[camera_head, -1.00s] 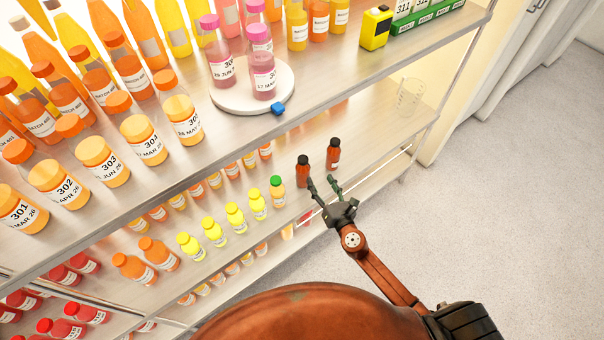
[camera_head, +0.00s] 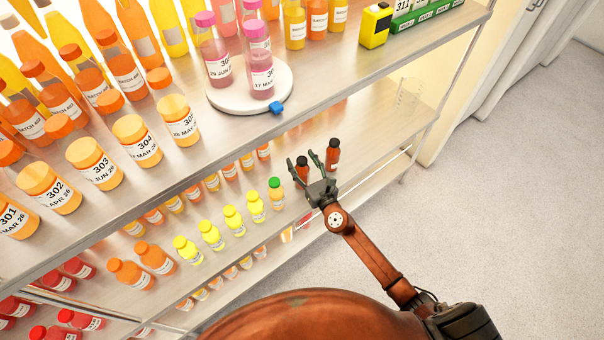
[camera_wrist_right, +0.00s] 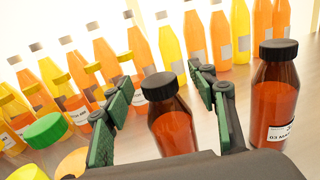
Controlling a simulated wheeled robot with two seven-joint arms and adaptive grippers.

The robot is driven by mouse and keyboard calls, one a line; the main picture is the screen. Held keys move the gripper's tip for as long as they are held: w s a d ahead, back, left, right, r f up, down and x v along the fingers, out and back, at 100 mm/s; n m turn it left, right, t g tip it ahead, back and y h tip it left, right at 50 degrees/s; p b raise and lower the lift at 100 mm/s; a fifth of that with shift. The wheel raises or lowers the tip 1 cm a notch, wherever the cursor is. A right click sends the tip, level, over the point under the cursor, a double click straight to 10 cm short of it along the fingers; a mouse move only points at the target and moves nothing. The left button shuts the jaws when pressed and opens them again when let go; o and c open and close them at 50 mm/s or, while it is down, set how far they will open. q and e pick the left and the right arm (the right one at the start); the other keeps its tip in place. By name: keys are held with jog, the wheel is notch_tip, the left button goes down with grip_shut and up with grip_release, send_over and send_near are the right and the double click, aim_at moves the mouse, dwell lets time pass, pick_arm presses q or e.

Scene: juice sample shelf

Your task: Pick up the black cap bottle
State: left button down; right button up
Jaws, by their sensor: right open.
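Two dark red-brown bottles with black caps stand upright on the middle shelf. The left black cap bottle (camera_head: 302,168) also shows in the right wrist view (camera_wrist_right: 171,122), between the two fingers. The right black cap bottle (camera_head: 333,153) stands outside the fingers, and in the right wrist view (camera_wrist_right: 275,100) it is on the right with part of a white label. My right gripper (camera_head: 305,168) is open, with one finger on each side of the left bottle; I cannot tell whether they touch it. It also shows in the right wrist view (camera_wrist_right: 160,105). My left gripper is not in view.
A green-capped bottle (camera_head: 276,193) stands left of my right gripper, with yellow bottles (camera_head: 233,218) beyond. The upper shelf (camera_head: 340,85) overhangs, carrying a white turntable (camera_head: 285,84) with pink bottles. A clear beaker (camera_head: 408,92) stands farther right. The shelf between is clear.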

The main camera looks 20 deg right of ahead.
jog(key=shift+c, duration=0.4)
grip_shut()
dwell(0.4)
